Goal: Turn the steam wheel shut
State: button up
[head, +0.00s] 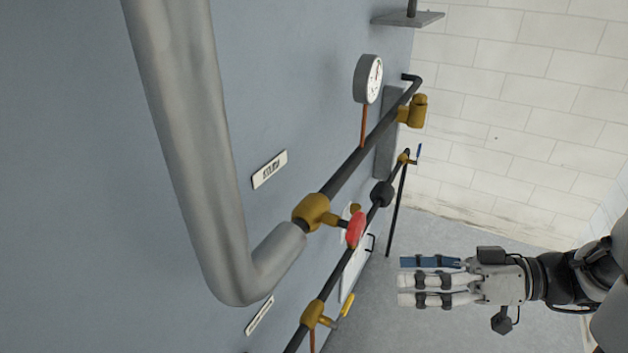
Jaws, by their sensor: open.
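The steam wheel, a red handwheel (356,229), sits on a brass valve (314,213) in the upper dark pipe, seen nearly edge-on. The valve joins a thick grey insulated pipe (205,160). A small label plate (269,169) is on the wall above the valve, its text unreadable. My gripper (404,279) is at the lower right, fingers straight and pointing left toward the wall. It is open and empty, apart from the red wheel, to its right and below it in the picture.
A round gauge (369,79) stands off the pipe. A brass fitting (412,110) is farther along. A lower pipe has a yellow-handled valve (318,314) and a blue-handled valve (405,157). The floor around my gripper is clear; a tiled wall (520,110) stands behind.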

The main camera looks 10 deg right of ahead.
aim_at(362, 231)
jog(key=w+d+t, duration=0.2)
jog(key=d+t, duration=0.2)
jog(key=d, duration=0.2)
jog(key=shift+t, duration=0.5)
jog(key=x, duration=0.6)
jog(key=r+x, duration=0.1)
jog(key=x, duration=1)
jog(key=shift+w+a+r+b, duration=0.15)
jog(key=shift+a+b, duration=0.1)
jog(key=shift+b, duration=0.15)
jog(key=shift+c, duration=0.3)
jog(key=c, duration=1)
jog(key=shift+c, duration=0.2)
